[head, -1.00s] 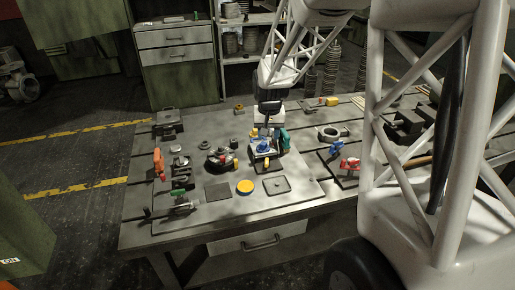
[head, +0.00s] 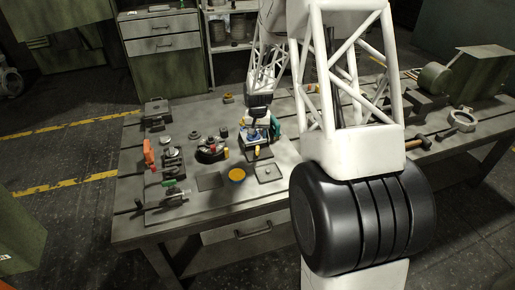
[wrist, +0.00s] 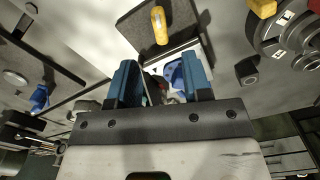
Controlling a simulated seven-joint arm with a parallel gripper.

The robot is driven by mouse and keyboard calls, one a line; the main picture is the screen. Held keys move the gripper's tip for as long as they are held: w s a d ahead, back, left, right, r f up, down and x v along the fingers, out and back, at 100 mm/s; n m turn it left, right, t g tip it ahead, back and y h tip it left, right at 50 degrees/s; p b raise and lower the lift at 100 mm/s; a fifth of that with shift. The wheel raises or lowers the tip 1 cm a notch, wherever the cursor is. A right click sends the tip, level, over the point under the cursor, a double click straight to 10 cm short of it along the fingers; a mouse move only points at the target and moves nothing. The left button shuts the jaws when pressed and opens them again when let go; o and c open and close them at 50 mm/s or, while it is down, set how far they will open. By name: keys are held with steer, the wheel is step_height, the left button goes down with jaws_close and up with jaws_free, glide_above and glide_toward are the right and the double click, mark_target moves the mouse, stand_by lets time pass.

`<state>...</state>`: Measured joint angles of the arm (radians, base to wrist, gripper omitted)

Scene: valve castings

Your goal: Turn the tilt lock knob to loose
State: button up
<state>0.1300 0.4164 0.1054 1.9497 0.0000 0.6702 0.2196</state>
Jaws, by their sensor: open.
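In the head view my gripper (head: 258,113) is over a small fixture (head: 246,138) with blue, teal and yellow parts, mostly hidden by the gripper. In the wrist view the two blue fingers of my gripper (wrist: 160,68) stand apart. A blue part (wrist: 173,74) on the fixture's pale top shows between them, nearer the right finger. I cannot tell whether the fingers touch it. A yellow handle (wrist: 159,25) lies beyond the fingertips, and also shows at the fixture's front in the head view (head: 257,152). I cannot tell which part is the tilt lock knob; its marks are unreadable.
A round black device (head: 211,150) with red and yellow parts stands just left of the fixture. A yellow disc (head: 237,175) and a flat tray (head: 268,173) lie in front. An orange part (head: 149,153) stands at the left. My arm blocks the bench right of the fixture.

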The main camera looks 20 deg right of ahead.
mark_target(257, 148)
steer(key=shift+f, duration=0.1)
stand_by(0.3)
steer(key=shift+f, duration=3.85)
steer(key=shift+c, duration=0.2)
jaws_close()
